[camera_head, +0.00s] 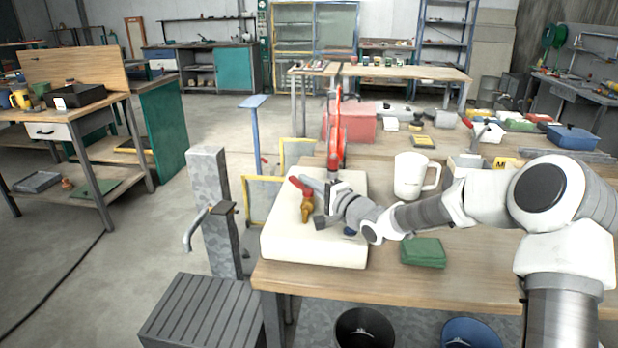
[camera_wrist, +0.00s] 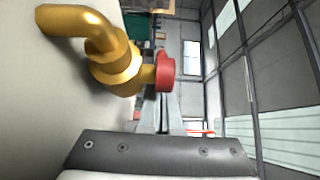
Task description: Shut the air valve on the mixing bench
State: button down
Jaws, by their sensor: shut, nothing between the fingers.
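The air valve has a brass body (camera_head: 307,207) and a red handle (camera_head: 300,186). It is mounted on a cream block (camera_head: 285,240) at the left end of the mixing bench (camera_head: 400,288). My gripper (camera_head: 314,184) is at the valve, its fingers just right of the red handle. In the wrist view, the brass elbow and body (camera_wrist: 115,65) stand out from the pale block face. The red handle (camera_wrist: 165,72) is right in front of my shut fingers (camera_wrist: 161,103). Nothing shows between them. I cannot tell whether they touch the handle.
A red upright part (camera_head: 337,135) stands behind the block. A grey post with a tap (camera_head: 212,205) is left of the bench. Two buckets (camera_head: 364,330) stand below.

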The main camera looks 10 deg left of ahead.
jog(key=shift+a+n+g+y+p, duration=0.15)
jog(key=shift+n+g+y+p, duration=0.3)
jog(key=shift+p, duration=0.45)
dwell(1.1)
jog(key=shift+s, duration=0.15)
